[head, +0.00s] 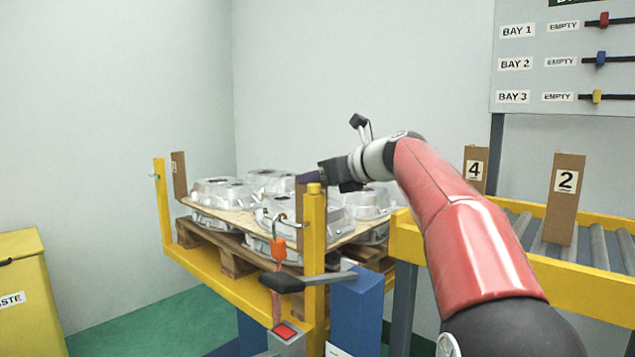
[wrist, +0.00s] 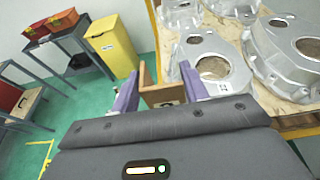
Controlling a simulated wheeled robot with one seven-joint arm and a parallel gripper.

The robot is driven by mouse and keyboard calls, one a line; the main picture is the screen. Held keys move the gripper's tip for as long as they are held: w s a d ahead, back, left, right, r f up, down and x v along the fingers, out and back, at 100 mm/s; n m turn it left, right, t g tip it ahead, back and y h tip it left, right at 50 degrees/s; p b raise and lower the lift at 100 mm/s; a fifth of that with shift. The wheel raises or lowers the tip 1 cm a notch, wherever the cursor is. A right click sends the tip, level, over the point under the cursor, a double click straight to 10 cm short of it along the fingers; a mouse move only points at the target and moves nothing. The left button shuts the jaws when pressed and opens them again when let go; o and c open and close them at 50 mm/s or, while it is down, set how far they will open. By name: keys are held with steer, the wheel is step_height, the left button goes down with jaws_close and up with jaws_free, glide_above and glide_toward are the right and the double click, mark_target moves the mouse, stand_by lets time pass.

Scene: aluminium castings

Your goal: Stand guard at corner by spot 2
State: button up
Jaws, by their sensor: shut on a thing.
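My gripper (head: 322,177) is over the near corner of the loaded pallet, beside a yellow post (head: 314,230). In the wrist view its purple fingers (wrist: 160,88) are shut on a brown angled guard (wrist: 163,96). In the head view only a brown strip of the held guard (head: 301,193) shows, partly hidden by the post and gripper. I cannot tell whether its foot touches the pallet. Another brown guard (head: 179,175) stands upright at the pallet's left corner. Silver castings (head: 222,192) sit on the wooden sheet; they also show in the wrist view (wrist: 205,60).
Brown upright pieces marked 4 (head: 475,165) and 2 (head: 566,198) stand at the roller conveyor (head: 600,250) on the right. A black lever (head: 305,281) and orange tag (head: 279,250) are at the post. A yellow waste bin (head: 32,295) stands left. Green floor between is clear.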

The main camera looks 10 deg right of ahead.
steer(key=o, duration=1.3)
steer(key=v, duration=1.2)
steer(key=shift+d, duration=0.1)
